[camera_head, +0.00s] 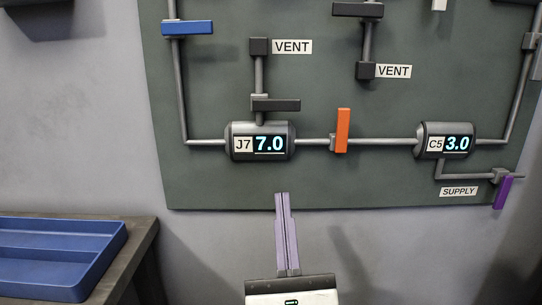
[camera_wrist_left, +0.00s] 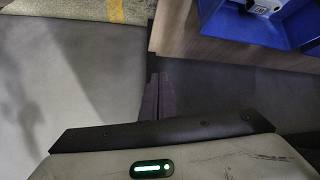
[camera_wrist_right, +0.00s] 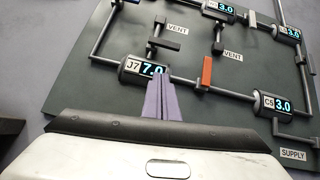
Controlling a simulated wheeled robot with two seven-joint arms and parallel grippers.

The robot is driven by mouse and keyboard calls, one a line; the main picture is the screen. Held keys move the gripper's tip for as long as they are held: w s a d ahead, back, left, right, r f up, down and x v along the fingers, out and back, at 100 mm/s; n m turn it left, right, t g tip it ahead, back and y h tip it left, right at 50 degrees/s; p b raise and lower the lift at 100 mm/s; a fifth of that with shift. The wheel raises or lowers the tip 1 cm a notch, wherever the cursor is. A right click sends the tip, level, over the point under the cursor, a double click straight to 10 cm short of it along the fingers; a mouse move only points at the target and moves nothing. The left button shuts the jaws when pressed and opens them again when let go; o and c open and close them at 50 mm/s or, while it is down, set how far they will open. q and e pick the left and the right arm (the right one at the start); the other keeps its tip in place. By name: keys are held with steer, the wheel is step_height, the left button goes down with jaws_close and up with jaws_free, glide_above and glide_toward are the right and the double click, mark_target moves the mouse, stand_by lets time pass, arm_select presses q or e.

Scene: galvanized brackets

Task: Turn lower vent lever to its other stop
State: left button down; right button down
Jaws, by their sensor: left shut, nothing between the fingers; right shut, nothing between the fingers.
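The lower vent lever (camera_head: 276,104) is a black bar lying horizontally, just above the J7 gauge (camera_head: 260,142), which reads 7.0. A pipe runs up from it to a dark block beside a VENT label (camera_head: 292,47). The lever also shows in the right wrist view (camera_wrist_right: 168,46). My right gripper (camera_head: 282,195) is shut and empty, pointing up in front of the panel's bottom edge, below J7. In the right wrist view its fingertips (camera_wrist_right: 158,73) overlap the 7.0 readout. My left gripper (camera_wrist_left: 156,80) is shut and empty, away from the panel.
Another vent lever (camera_head: 358,9) sits higher on the green panel (camera_head: 220,190). An orange lever (camera_head: 343,131) is upright right of J7; a blue one (camera_head: 187,27) is upper left. A purple lever (camera_head: 503,193) is near SUPPLY. A blue tray (camera_head: 60,247) rests on a table at left.

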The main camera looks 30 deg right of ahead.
steer(key=m+h, duration=0.2)
steer(key=m+g+p, duration=0.1)
steer(key=p, duration=0.2)
glide_toward(276, 105)
steer(key=shift+h, duration=0.3)
steer(key=w+d, duration=0.1)
steer(key=d, duration=0.1)
steer(key=w+d+f, duration=0.1)
steer(key=w+d, duration=0.1)
steer(key=shift+w+d, duration=0.1)
step_height(276, 105, up, 2)
steer(key=shift+w+r+p, duration=0.1)
steer(key=shift+r+p, duration=0.1)
steer(key=shift+p, duration=0.35)
arm_select(q)
steer(key=shift+s+a+r, duration=0.1)
steer(key=shift+a+r, duration=0.05)
steer(key=shift+r, duration=0.45)
steer(key=shift+a+r, duration=0.1)
steer(key=shift+r, duration=0.5)
arm_select(e)
steer(key=shift+r, duration=0.6)
